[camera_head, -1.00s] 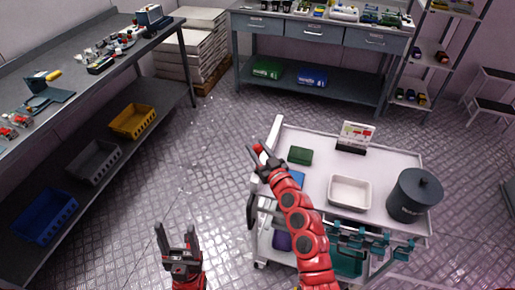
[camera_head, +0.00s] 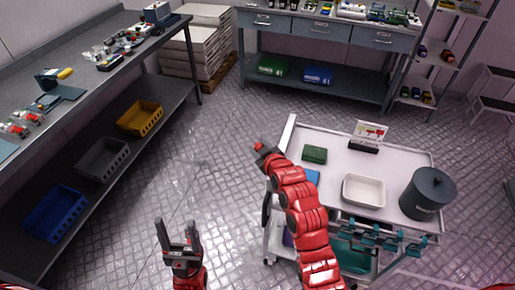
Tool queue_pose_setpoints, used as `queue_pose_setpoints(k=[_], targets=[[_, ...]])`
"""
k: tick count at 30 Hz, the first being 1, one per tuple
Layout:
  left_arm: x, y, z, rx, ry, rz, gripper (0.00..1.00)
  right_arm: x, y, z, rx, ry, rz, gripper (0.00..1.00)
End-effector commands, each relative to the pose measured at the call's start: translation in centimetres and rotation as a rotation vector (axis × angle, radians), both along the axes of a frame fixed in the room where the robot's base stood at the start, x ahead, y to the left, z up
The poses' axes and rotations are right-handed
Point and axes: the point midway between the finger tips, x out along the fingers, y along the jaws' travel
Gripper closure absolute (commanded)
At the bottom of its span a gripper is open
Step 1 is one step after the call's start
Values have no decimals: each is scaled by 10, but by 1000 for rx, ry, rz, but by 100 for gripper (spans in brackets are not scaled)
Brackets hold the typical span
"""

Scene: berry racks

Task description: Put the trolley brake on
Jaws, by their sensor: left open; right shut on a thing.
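The trolley (camera_head: 330,150) is pale, with a flat top and a raised left handle bar (camera_head: 289,131). It stands right of centre. My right arm reaches up over its left side. My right gripper (camera_head: 259,147) is at the trolley's left edge, shut on a small red thing; the jaws are small here and the arm hides part of the trolley's left side. I cannot make out a brake lever or tell its position. My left gripper (camera_head: 177,236) is open and empty, low over the bare floor, left of the trolley.
The trolley top holds a green box (camera_head: 315,154), a white tray (camera_head: 363,190), a card stand (camera_head: 368,136) and a dark lidded pot (camera_head: 427,193). Teal holders (camera_head: 375,236) hang at its front. A long bench (camera_head: 100,85) runs along the left. The floor between is clear.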

Motion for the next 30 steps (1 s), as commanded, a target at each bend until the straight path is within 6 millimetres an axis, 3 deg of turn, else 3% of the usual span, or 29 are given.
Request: queue_pose_setpoints(k=[1, 12, 21, 30], targets=[[0, 0, -10, 0, 0, 0, 37, 2, 5, -4, -40, 7, 6, 100], [0, 0, -48, 0, 0, 0, 37, 9, 27, -33, -369, 120, 5, 100], [0, 0, -69, 0, 0, 0, 37, 13, 38, -52, -581, 190, 4, 100], [0, 0, -79, 0, 0, 0, 37, 14, 40, -64, -598, 200, 3, 100]])
